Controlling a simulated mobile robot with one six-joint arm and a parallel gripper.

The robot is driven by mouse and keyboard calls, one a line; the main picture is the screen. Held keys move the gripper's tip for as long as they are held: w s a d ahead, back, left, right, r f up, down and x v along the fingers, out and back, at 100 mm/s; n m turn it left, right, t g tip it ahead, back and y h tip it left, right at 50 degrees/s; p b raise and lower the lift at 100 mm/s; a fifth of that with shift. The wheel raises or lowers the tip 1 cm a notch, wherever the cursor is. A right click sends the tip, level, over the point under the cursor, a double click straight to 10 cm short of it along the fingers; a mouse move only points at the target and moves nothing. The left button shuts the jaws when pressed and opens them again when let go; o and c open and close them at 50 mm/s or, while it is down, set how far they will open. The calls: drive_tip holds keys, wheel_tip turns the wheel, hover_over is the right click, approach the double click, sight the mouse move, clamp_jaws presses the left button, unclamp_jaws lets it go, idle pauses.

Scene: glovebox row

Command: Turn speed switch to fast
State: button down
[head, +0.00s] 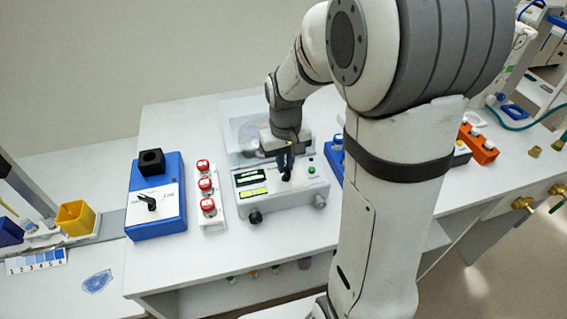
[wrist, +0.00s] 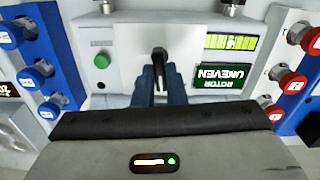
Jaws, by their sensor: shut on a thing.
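A white benchtop machine (head: 250,201) stands mid-bench, its front panel facing me. My gripper (head: 287,170) reaches down to this panel. In the wrist view the two dark fingers of my gripper (wrist: 160,78) are closed around a small black switch lever (wrist: 159,55), one on each side. I take this lever for the speed switch; no slow or fast marking is readable beside it, and its lower part is hidden between the fingers. A green button (wrist: 102,61) is left of it. A green display (wrist: 223,73) on the right reads "ROTOR UNEVEN", with a yellow-green bar display (wrist: 231,43) beside it.
A blue box (head: 155,220) with a black knob stands at the left. Another blue rack (head: 335,160) stands close on the machine's right. An orange rack (head: 478,146) is farther right.

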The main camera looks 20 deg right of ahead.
drive_tip(key=shift+m, duration=0.6)
drive_tip(key=c, duration=1.5)
unclamp_jaws()
wheel_tip(320, 180, up, 8)
drive_tip(key=shift+f+b, duration=0.1)
drive_tip(key=shift+b, duration=0.2)
